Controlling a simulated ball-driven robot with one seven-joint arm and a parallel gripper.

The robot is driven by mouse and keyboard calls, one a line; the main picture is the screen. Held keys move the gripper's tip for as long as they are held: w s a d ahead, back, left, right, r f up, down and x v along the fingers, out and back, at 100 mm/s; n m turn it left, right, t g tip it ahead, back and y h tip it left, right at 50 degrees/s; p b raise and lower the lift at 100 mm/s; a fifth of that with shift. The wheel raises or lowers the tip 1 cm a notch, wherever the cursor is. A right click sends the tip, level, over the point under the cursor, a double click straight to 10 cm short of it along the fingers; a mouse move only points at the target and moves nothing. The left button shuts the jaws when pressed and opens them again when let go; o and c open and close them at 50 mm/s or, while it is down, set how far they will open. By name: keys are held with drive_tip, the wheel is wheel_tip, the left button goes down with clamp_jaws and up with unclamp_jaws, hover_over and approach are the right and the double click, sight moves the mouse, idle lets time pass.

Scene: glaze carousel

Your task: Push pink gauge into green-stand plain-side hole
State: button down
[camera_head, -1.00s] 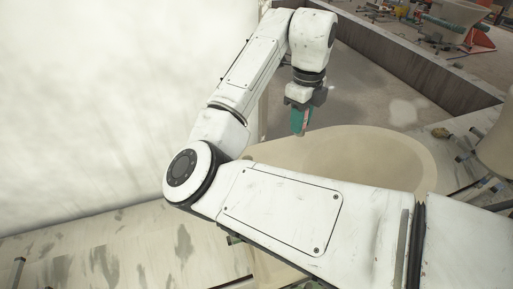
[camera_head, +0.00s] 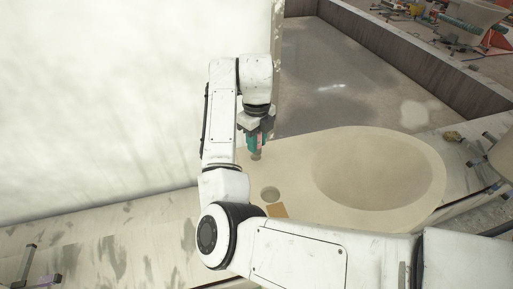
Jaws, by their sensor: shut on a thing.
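My gripper (camera_head: 257,145) points down near the left edge of a beige oval surface. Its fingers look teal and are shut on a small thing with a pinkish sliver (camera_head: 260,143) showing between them. This is probably the pink gauge; most of it is hidden by the fingers. A round grey-brown recess (camera_head: 270,193) shows in the beige surface, below the gripper in the picture. I cannot tell whether it is the plain-side hole. I cannot make out the green stand; my arm covers part of the area.
The beige surface (camera_head: 300,165) has a large shallow round dip on its right. A tan square patch (camera_head: 277,211) lies by the recess. A white wall (camera_head: 100,100) rises at left, close to my arm. Metal clamp-like tools (camera_head: 30,262) are at lower left.

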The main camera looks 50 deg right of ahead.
wheel_tip(320, 180, down, 3)
drive_tip(key=shift+f+p, duration=0.15)
drive_tip(key=shift+p, duration=0.15)
drive_tip(key=c, duration=0.9)
unclamp_jaws()
wheel_tip(320, 180, up, 12)
drive_tip(key=shift+r, duration=0.1)
